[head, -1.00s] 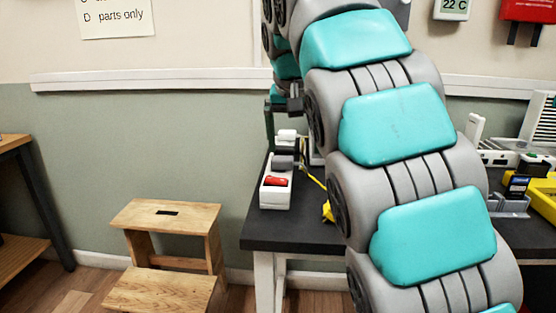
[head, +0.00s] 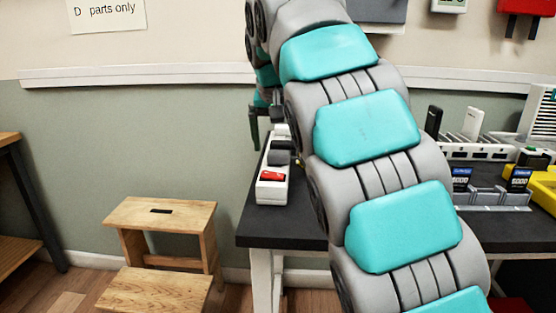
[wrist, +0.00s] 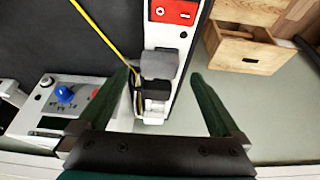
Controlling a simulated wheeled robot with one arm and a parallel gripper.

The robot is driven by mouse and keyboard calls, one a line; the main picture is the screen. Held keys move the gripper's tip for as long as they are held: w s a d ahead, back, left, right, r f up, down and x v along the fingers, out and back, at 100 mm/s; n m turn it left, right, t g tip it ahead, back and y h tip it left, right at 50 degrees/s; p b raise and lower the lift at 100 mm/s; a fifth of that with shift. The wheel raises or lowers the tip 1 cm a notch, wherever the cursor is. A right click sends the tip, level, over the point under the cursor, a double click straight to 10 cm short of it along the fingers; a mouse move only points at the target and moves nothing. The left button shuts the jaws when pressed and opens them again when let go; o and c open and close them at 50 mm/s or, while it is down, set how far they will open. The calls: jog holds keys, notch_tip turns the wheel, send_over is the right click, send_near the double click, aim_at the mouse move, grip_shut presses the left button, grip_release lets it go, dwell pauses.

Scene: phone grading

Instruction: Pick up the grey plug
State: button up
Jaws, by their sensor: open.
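A white power strip (head: 272,193) with a red switch lies at the left end of the dark workbench. The grey plug (head: 279,157) sits on the strip behind the red switch. In the wrist view, the grey plug (wrist: 159,65) lies between the fingertips of my gripper (wrist: 162,72), beside a black plug (wrist: 157,89). The green fingers are open, one on each side of the strip, and I see no clear contact with the plug. In the head view, only a green finger of my gripper (head: 254,128) shows clearly; my arm hides much of the bench.
A yellow cord (wrist: 98,32) runs beside the strip near the left finger. A white panel with a blue knob (wrist: 65,93) lies left. A wooden step stool (head: 160,212) stands left of the bench. A rack with several phones or batteries (head: 490,190) stands on the right.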

aim_at(279, 163)
jog(key=shift+x, duration=1.4)
grip_shut()
